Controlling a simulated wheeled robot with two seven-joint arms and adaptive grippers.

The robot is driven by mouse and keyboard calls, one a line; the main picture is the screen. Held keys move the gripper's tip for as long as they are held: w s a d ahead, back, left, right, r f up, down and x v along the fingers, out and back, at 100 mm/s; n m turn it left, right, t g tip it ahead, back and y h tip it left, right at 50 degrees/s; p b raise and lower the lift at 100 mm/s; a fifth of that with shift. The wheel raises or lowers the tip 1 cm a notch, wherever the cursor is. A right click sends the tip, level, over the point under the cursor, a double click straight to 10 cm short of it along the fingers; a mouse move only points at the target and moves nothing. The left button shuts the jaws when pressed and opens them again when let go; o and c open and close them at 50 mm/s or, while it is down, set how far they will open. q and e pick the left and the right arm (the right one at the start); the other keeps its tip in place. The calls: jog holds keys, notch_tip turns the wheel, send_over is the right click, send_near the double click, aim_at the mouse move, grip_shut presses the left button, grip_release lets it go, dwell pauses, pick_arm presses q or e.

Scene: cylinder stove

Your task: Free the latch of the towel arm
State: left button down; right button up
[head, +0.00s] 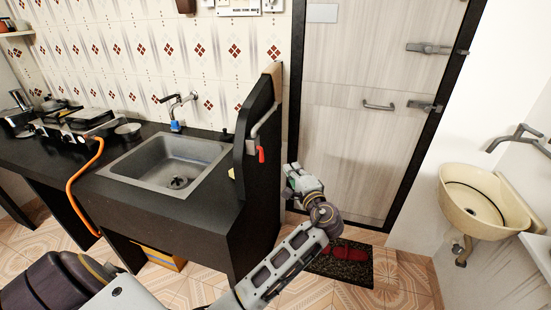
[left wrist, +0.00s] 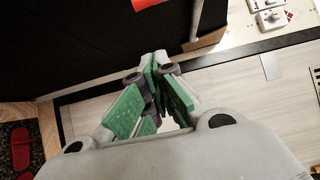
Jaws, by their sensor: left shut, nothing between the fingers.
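The towel arm (head: 264,122) is a thin grey bar on the side of the black counter's end panel. Its latch (head: 261,155) is a small red piece hanging at the lower end of the bar. A red piece (left wrist: 148,4), which looks like the latch, is cut off at the top edge of the left wrist view. My left gripper (head: 289,172) is to the right of and slightly below the latch, apart from it. In the left wrist view its green-padded fingers (left wrist: 158,62) are shut and empty. My right gripper is not in view.
The black end panel (head: 262,200) stands close to the left of my gripper. A pale door (head: 350,130) is behind it, with a dark mat (head: 340,265) on the floor. A cream washbasin (head: 480,200) is at the right. A sink (head: 170,160) lies in the counter.

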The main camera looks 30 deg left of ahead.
aim_at(261, 154)
pick_arm(q)
jog(key=w+a+p, duration=0.1)
jog(key=w+a, duration=0.1)
jog(key=a, duration=0.7)
jog(key=shift+w, duration=0.3)
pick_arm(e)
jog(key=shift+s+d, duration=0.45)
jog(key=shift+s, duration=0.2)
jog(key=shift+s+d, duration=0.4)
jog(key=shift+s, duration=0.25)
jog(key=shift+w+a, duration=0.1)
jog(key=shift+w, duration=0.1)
